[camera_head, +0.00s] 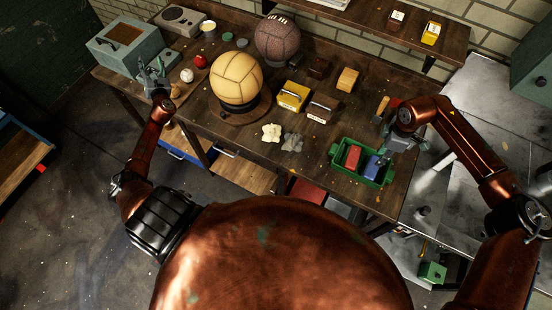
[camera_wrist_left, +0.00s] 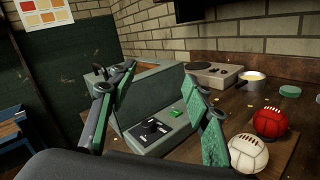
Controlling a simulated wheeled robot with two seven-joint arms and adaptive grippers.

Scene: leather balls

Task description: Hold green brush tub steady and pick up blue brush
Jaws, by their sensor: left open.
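The green brush tub (camera_head: 352,175) stands near the front right of the workbench. The blue brush (camera_head: 374,167) lies in its right part and a red brush (camera_head: 353,157) in its left part. My right gripper (camera_head: 393,149) is just above and to the right of the blue brush, near the tub's right end. Its fingers are small and dark, so I cannot tell how far apart they are or whether they touch anything. My left gripper (camera_head: 154,77) is open and empty at the bench's left end, far from the tub; its two fingers spread in the left wrist view (camera_wrist_left: 160,85).
A grey-green machine (camera_head: 125,45) is beside my left gripper, also in the left wrist view (camera_wrist_left: 160,125). A tan ball (camera_head: 237,75), a brown ball (camera_head: 277,38), a yellow box (camera_head: 292,96) and pale scraps (camera_head: 271,132) occupy the middle. Bare wood lies left of the tub.

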